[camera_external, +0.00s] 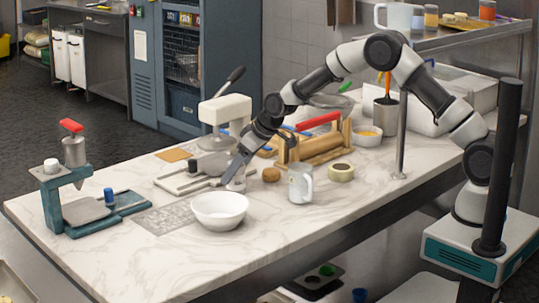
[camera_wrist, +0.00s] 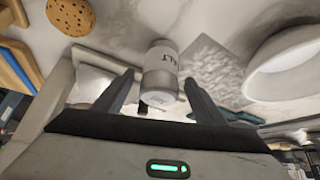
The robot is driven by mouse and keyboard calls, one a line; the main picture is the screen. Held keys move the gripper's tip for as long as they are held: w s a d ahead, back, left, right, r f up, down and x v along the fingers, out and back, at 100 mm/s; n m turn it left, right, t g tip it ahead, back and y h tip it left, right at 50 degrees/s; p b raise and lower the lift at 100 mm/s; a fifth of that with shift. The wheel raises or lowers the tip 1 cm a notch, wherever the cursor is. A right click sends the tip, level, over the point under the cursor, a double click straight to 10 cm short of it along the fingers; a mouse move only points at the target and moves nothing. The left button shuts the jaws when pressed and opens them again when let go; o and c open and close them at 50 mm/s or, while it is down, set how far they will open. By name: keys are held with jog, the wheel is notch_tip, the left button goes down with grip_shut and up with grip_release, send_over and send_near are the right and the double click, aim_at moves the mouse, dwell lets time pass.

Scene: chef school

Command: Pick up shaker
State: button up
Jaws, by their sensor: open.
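The shaker (camera_wrist: 161,66) is a small pale grey cylinder with dark lettering on its side. In the wrist view it lies between the two dark fingers of my gripper (camera_wrist: 160,78), with a visible gap on each side. In the outside view the shaker (camera_external: 237,182) stands on the marble counter just behind the white bowl, partly hidden by the fingers. My gripper (camera_external: 238,170) reaches down to it from the upper right, open. I cannot tell whether a finger touches it.
A white bowl (camera_external: 219,211) is close in front. A round brown cookie (camera_external: 271,174), a metal mug (camera_external: 300,184) and a tape roll (camera_external: 341,172) stand to the right. A white machine with a lever (camera_external: 224,110) is behind. The counter's front left (camera_external: 130,255) is clear.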

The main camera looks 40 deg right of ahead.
jog(key=shift+w+f, duration=0.15)
jog(key=shift+f, duration=0.1)
jog(key=c, duration=1.3)
jog(key=shift+o, duration=0.2)
jog(key=shift+r, duration=0.15)
